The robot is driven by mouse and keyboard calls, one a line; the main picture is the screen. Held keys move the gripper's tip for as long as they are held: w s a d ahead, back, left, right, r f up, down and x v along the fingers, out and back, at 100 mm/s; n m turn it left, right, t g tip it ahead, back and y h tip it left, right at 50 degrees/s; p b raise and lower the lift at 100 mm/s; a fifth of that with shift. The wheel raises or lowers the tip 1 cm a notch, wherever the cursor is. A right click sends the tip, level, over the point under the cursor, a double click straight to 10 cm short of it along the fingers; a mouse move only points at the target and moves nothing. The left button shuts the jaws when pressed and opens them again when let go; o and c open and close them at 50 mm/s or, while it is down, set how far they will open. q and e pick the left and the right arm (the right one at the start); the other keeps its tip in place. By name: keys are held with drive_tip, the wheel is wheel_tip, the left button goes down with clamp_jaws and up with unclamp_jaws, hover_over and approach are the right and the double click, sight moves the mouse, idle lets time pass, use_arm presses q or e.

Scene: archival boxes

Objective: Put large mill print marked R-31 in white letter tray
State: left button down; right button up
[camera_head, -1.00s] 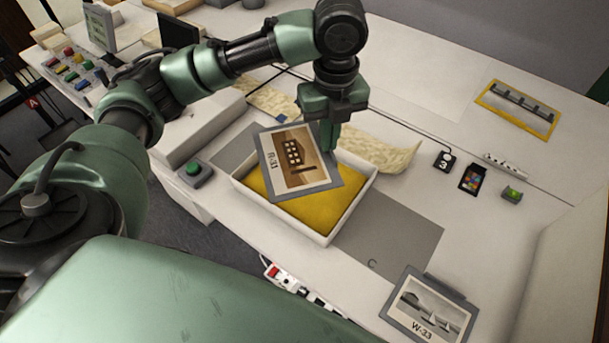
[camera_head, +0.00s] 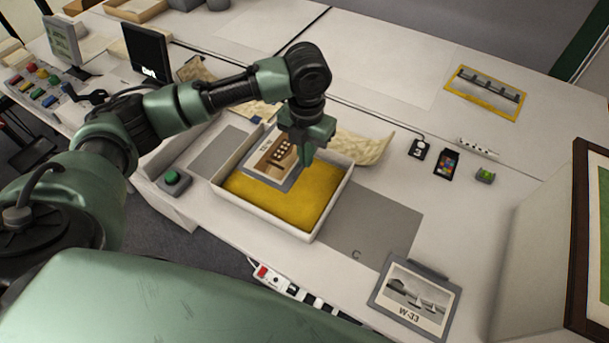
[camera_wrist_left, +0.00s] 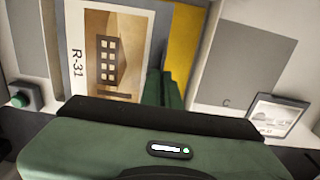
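The large mill print marked R-31 (camera_head: 262,166), a brown building picture on a grey mount, is at the back left of the white letter tray (camera_head: 270,229), over its yellow floor. Whether it touches the floor is unclear. In the left wrist view the print (camera_wrist_left: 92,85) fills the upper left, its R-31 label readable. My left gripper (camera_head: 306,163) is at the print's right edge and appears shut on it; its fingers (camera_wrist_left: 165,88) overlap that edge in the wrist view. My right gripper is not in view.
A print marked W-33 (camera_head: 412,298) lies to the right, near the table's front edge. A grey mat marked C (camera_head: 372,228) is bare beside the tray. A green button (camera_head: 173,178) is at left. A curled cream sheet (camera_head: 365,147) lies behind the tray.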

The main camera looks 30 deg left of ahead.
use_arm(q)
wheel_tip(320, 180, down, 9)
drive_tip(key=shift+r, duration=0.1)
idle(0.3)
drive_tip(key=shift+f, duration=0.35)
drive_tip(key=shift+f, duration=0.25)
drive_tip(key=c, duration=1.7)
unclamp_jaws()
drive_tip(key=shift+r, duration=0.1)
wheel_tip(320, 180, up, 13)
drive_tip(key=shift+r+b, duration=0.1)
drive_tip(key=shift+b, duration=0.25)
